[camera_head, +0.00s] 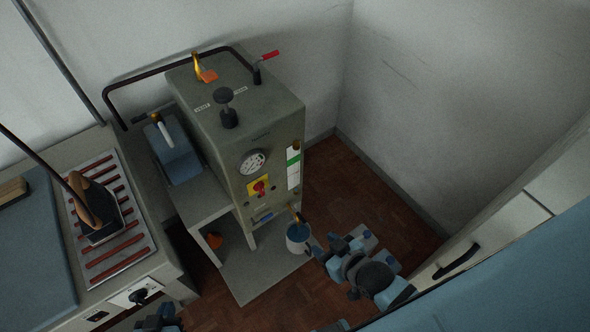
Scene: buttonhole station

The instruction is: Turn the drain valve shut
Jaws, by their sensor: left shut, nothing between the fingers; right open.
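The drain valve (298,215) is a small brass tap with a dark handle, low on the front of the grey boiler cabinet (266,196). It is too small to tell how far its handle is turned. A light bucket with blue inside (298,236) stands just below it. My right gripper (326,249) is open and empty, just right of the bucket and lower in the picture than the valve, apart from the valve. My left gripper (158,318) is at the bottom edge, partly cut off, shut and empty, far from the valve.
The cabinet front carries a gauge (253,162), a red and yellow switch (260,187) and a sight glass (293,168). An iron (98,212) rests on a red-barred stand at left. A drawer unit (497,235) stands at right. Bare floor (375,205) lies right of the cabinet.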

